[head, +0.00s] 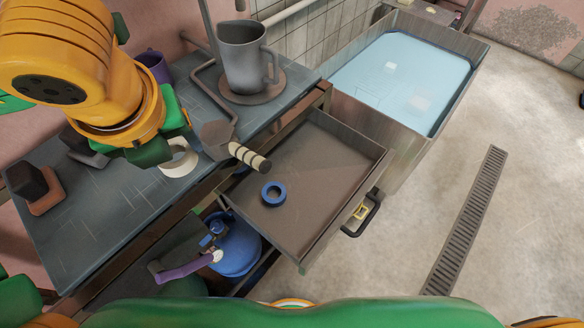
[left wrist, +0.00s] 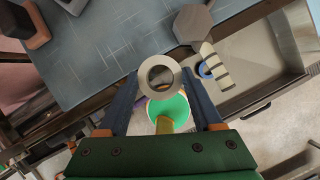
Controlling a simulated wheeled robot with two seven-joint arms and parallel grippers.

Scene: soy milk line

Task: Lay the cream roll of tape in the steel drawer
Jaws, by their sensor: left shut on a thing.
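My left gripper (head: 172,148) is shut on the cream roll of tape (head: 181,162) above the dark worktop's front part. In the left wrist view the roll (left wrist: 145,73) shows as a pale ring between the two dark fingers of the gripper (left wrist: 160,80). The fingertips are mostly hidden in the head view. The steel drawer (head: 325,165) is pulled open, to the right of the gripper. A blue roll of tape (head: 265,192) lies flat inside it, and the drawer also shows in the left wrist view (left wrist: 270,62). My right gripper is not in view.
A mallet (head: 216,138) lies at the worktop edge, its striped handle (head: 250,157) sticking out over the drawer. A grey jug (head: 241,60) stands behind. A water basin (head: 405,75) is beyond the drawer. A blue gas cylinder (head: 237,248) sits below. Most of the drawer floor is bare.

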